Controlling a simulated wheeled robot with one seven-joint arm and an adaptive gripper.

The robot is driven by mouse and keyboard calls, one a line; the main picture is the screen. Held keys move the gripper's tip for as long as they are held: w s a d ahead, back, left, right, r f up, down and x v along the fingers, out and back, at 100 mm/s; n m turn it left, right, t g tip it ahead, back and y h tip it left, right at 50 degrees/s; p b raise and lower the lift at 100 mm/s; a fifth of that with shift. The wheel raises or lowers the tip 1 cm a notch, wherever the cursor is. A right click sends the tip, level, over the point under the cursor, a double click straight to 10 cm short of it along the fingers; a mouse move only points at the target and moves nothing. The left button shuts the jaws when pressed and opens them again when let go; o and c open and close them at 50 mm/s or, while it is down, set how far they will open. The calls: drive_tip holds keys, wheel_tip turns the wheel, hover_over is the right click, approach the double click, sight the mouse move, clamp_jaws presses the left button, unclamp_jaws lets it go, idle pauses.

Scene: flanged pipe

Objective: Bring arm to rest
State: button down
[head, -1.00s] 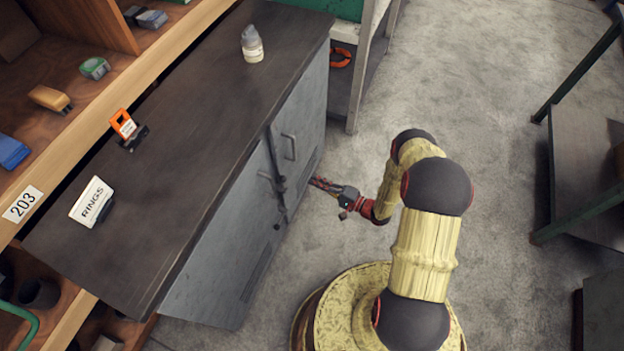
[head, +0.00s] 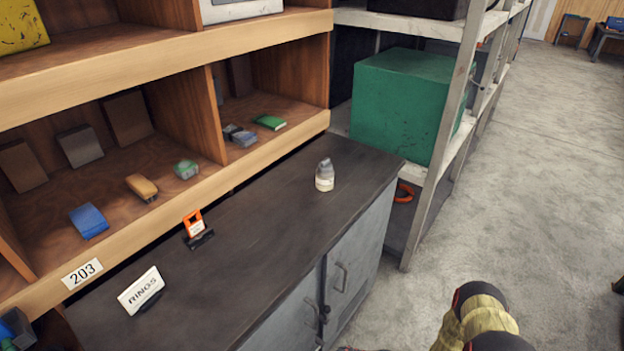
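My arm (head: 477,318) shows only at the bottom edge of the head view, right of the grey cabinet, as a yellow-sleeved link with dark joints. My gripper is almost wholly below the frame; at most a small dark and red bit shows at the bottom edge, so its fingers cannot be made out. Whether it holds anything is hidden. The cabinet (head: 265,232) has a dark top and grey doors with handles.
On the cabinet top stand a white bottle (head: 325,175), an orange tag in a black holder (head: 197,229) and a "RINGS" sign (head: 141,291). Wooden shelving (head: 165,208) rises behind. A rack with a green box (head: 404,105) stands beyond.

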drive_tip(key=s+d+r+n+g+h, duration=0.2)
drive_tip(key=s+d+r+n+h, duration=0.25)
drive_tip(key=r, duration=1.05)
drive_tip(key=s+d+r+n+g+h, duration=0.25)
drive_tip(key=s+r+h, duration=0.25)
drive_tip(key=r, duration=1)
drive_tip(key=s+d+r+n+g+h, duration=0.1)
drive_tip(key=s+d+r+n+h, duration=0.35)
drive_tip(key=r, duration=1.05)
drive_tip(key=s+a+r+t, duration=0.1)
drive_tip(key=a+r+t, duration=0.1)
drive_tip(key=r, duration=0.3)
drive_tip(key=s+a+r+n+t+p, duration=0.1)
drive_tip(key=s+r+t, duration=0.1)
drive_tip(key=r, duration=0.4)
drive_tip(key=shift+a+h, duration=0.3)
drive_tip(key=shift+a, duration=0.1)
drive_tip(key=shift+r+n+t, duration=0.1)
drive_tip(key=shift+n+t, duration=0.15)
